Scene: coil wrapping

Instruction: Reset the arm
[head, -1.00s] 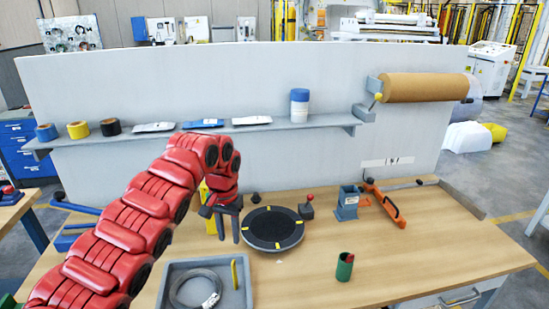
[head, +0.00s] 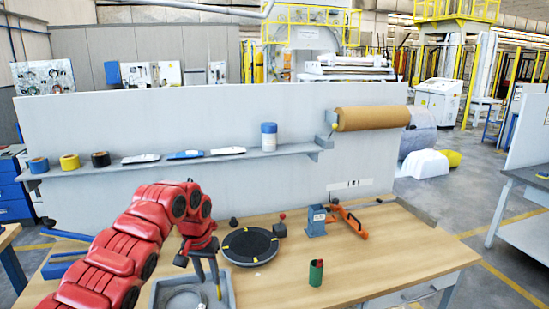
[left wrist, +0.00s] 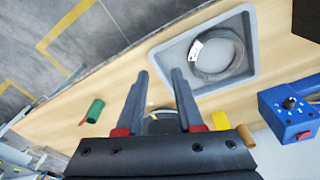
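My left gripper (head: 205,274) hangs from the red arm with its fingers pointing down, over the back part of the grey tray (head: 232,291). In the left wrist view its two fingers (left wrist: 158,76) are spread apart with nothing between the tips. A coil of grey cable with a white tag (left wrist: 218,55) lies in the tray. The black turntable with yellow marks (head: 250,246) is right of the gripper. In the left wrist view the fingers and gripper body hide most of it. My right gripper is in neither view.
A shelf with tape rolls (head: 70,162) and a brown paper roll (head: 372,119) are on the back panel. The table's right front is clear.

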